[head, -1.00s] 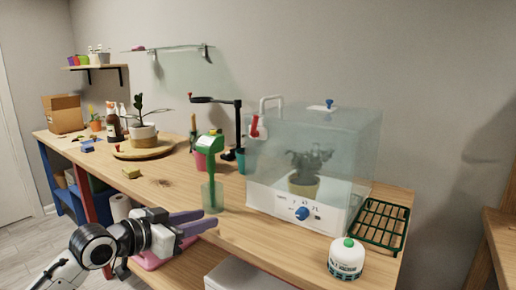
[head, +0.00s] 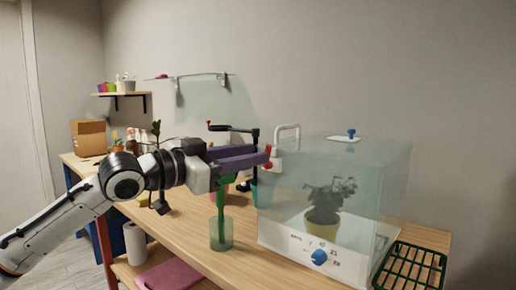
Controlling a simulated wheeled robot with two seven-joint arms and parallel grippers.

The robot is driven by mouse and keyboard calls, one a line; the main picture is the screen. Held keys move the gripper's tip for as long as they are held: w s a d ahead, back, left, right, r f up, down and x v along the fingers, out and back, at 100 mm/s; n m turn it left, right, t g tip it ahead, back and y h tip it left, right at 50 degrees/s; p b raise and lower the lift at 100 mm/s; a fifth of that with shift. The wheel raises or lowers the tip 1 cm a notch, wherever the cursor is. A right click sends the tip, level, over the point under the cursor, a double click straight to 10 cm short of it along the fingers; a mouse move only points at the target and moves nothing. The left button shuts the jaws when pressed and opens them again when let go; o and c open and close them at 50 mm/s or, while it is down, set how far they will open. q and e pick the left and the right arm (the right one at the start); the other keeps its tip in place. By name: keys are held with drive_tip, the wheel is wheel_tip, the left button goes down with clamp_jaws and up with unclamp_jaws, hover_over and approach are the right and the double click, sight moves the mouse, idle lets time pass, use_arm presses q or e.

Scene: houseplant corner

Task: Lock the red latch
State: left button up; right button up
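The red latch (head: 268,149) is on the left side of the clear case (head: 375,190), by its white fitting. Only small red parts show, at the tips of my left gripper (head: 264,157). The gripper's two purple fingers reach in from the left and hide most of the latch. The fingers overlap in this view, so I cannot tell whether they are shut on the latch or around it. The latch's exact angle is hidden. My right gripper is not in view.
A potted plant (head: 322,215) stands inside the case, above a blue knob (head: 319,257). A green tool in a clear cup (head: 221,234) stands below my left gripper. A dark crank stand (head: 253,143) is behind the fingers. A green rack (head: 411,268) is at right.

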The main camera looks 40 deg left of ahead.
use_arm(q)
drive_tip(key=shift+p+x, duration=0.8)
drive_tip(key=shift+x, duration=0.65)
clamp_jaws()
